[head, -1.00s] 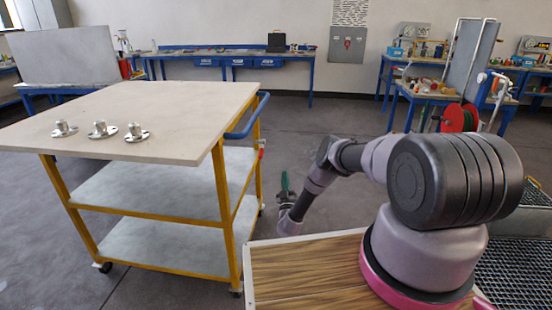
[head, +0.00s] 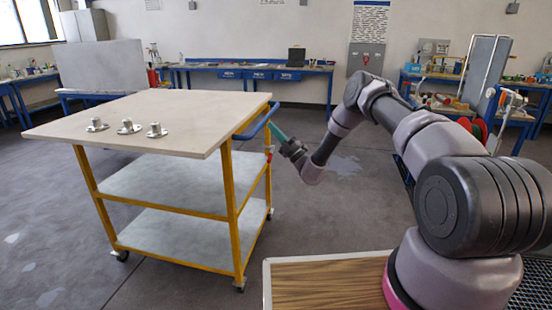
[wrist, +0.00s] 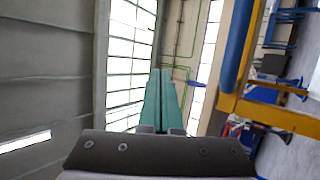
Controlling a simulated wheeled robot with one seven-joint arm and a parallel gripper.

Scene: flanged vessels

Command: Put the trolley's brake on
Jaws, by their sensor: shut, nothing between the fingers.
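The trolley has a pale top (head: 165,115), yellow legs (head: 229,210), two grey shelves and a blue handle (head: 258,118) at its right end. A small red part (head: 269,151) sits on the right-hand yellow post below the handle; I take it as the brake lever, but its setting is too small to tell. My gripper (head: 276,131) has teal fingers, shut and empty, raised beside the handle and above the red part. In the wrist view my gripper (wrist: 163,95) points past the blue handle (wrist: 238,45) and yellow frame (wrist: 262,113), which lie to the right.
Several metal flanged vessels (head: 127,127) stand on the trolley top. Castors (head: 239,285) show under the trolley. A wood-topped surface (head: 325,285) is in front, below my arm. Blue benches (head: 250,70) line the back wall. The floor right of the trolley is clear.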

